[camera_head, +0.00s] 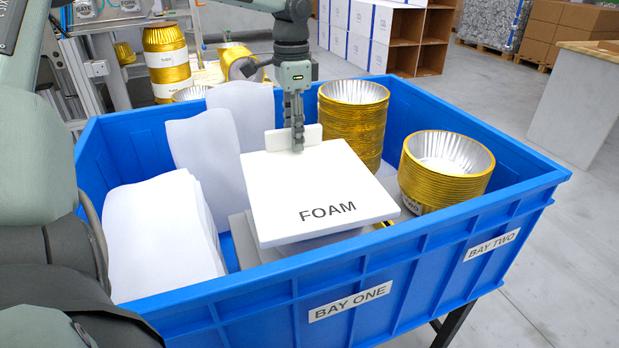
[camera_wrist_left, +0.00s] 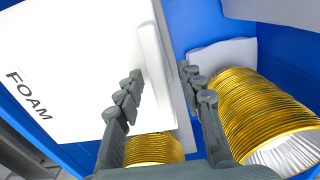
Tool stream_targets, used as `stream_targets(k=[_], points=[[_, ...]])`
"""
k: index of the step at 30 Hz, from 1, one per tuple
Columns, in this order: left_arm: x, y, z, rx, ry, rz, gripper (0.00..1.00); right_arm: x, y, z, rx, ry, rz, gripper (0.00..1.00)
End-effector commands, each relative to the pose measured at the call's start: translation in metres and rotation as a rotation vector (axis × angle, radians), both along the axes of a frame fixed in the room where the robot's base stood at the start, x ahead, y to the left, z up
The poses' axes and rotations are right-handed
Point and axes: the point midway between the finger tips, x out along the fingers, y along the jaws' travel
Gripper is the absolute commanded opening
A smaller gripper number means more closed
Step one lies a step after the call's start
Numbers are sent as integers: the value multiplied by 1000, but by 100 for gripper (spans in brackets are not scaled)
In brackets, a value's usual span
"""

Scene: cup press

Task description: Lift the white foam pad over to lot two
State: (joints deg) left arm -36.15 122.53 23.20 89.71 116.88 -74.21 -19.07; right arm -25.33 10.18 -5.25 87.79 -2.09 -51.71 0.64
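The white foam pad (camera_head: 312,192), a flat square marked FOAM, lies level over the BAY ONE side of the blue bin, near rim height; it also shows in the left wrist view (camera_wrist_left: 75,60). An upright white handle (camera_head: 312,134) stands on its far part. My left gripper (camera_head: 295,140) points down with one finger on each side of the handle (camera_wrist_left: 155,75). Its fingertips are close to the handle; whether they press on it is unclear. A grey layer (camera_head: 240,232) shows under the pad; whether they touch is hidden. My right gripper is not in view.
The blue bin (camera_head: 250,300) has labels BAY ONE (camera_head: 350,302) and BAY TWO (camera_head: 492,245). Gold cup stacks stand right of the pad, a taller one (camera_head: 353,120) and a shorter one (camera_head: 446,175). White stacks (camera_head: 160,230) stand at left. High bin walls surround everything.

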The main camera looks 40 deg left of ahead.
Motion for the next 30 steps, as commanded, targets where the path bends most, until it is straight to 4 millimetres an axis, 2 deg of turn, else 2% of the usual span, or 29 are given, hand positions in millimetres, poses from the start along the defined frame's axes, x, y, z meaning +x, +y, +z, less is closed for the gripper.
stream_targets(k=[2,11,23,28,30], points=[[0,0,0,0,0,0,37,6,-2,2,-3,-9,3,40],[0,0,1,0,0,0,0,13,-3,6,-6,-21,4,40],[1,0,5,0,-2,0,0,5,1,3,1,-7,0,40],[1,0,21,0,-4,1,0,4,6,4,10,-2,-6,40],[1,0,34,0,-4,1,0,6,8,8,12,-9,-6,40]])
